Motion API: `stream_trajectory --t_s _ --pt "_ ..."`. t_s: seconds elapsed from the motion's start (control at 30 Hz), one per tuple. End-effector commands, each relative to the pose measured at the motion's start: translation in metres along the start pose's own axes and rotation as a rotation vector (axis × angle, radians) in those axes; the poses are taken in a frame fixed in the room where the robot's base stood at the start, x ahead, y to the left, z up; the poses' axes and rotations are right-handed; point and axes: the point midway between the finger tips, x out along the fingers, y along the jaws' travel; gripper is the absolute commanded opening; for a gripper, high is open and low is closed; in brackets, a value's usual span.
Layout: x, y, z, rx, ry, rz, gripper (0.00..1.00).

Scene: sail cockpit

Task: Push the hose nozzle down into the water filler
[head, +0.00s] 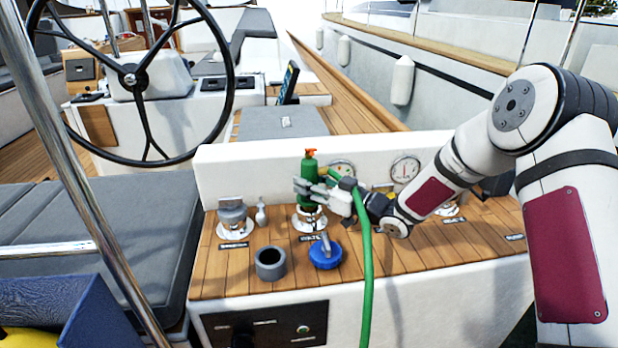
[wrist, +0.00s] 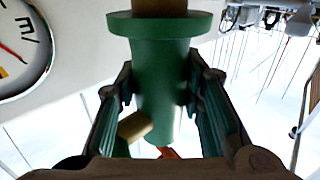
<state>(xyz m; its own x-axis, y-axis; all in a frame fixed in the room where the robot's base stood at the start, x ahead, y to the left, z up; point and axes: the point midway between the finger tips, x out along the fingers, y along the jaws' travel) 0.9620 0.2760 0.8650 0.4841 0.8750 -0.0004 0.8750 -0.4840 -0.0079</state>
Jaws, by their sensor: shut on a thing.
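The green hose nozzle (head: 308,184) has an orange tip at its top and stands upright over a round metal deck fitting (head: 308,219), the water filler as far as I can tell. Whether its lower end is inside the opening or just above it, I cannot tell. My gripper (head: 309,190) is shut on the nozzle from the right. In the wrist view the nozzle's green body (wrist: 163,75) lies between both fingers, with a wide flange beyond them. A green hose (head: 366,250) hangs from behind the gripper over the front edge.
A blue cap (head: 325,254) with a handle and a grey cup (head: 270,263) stand in front on the teak deck. A grey-capped fitting (head: 233,214) and a small white bottle (head: 261,214) stand left. Gauges (head: 405,169) sit on the wall behind. A steel rail (head: 75,165) crosses the left.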

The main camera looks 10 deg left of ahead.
Motion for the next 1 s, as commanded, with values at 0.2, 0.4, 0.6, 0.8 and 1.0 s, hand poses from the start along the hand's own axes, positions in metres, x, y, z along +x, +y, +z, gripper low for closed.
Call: stream_trajectory --t_s 0.2,0.4,0.6,0.8,1.0 --pt "0.0006 0.0001 0.0126 -0.002 0.003 0.0 0.0" --pt "0.0005 -0.0001 0.0132 -0.002 0.003 0.0 0.0" --pt "0.0005 -0.0002 0.013 -0.002 0.003 0.0 0.0" --pt "0.0005 -0.0002 0.013 -0.002 0.003 0.0 0.0" --pt "0.0005 -0.0003 0.0132 -0.002 0.004 0.0 0.0"
